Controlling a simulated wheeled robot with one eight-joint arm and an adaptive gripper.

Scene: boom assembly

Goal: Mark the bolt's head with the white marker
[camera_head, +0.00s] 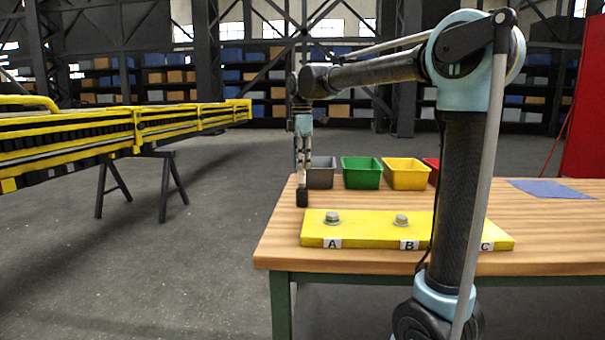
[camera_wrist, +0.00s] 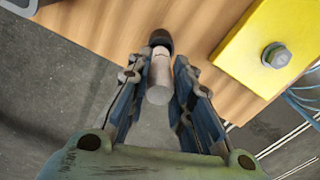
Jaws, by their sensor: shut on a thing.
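My gripper (camera_head: 304,150) points down over the left end of the table. In the wrist view my gripper (camera_wrist: 160,85) is shut on the white marker (camera_wrist: 159,75), a pale cylinder with a dark end (camera_wrist: 160,40). The marker is upright, its dark end down near the tabletop; I cannot tell whether it touches. Two bolts stand on the yellow plate: one behind label A (camera_head: 332,217), one behind label B (camera_head: 401,220). One bolt head (camera_wrist: 276,55) shows in the wrist view, to the right of the marker. My arm hides part of the plate near label C.
The yellow plate (camera_head: 365,232) lies along the front of the wooden table (camera_head: 275,235). Grey (camera_head: 321,172), green (camera_head: 361,172), yellow (camera_head: 406,173) and red bins stand behind it. A blue sheet (camera_head: 552,189) lies at the right. A yellow boom (camera_head: 110,135) on trestles is at the left.

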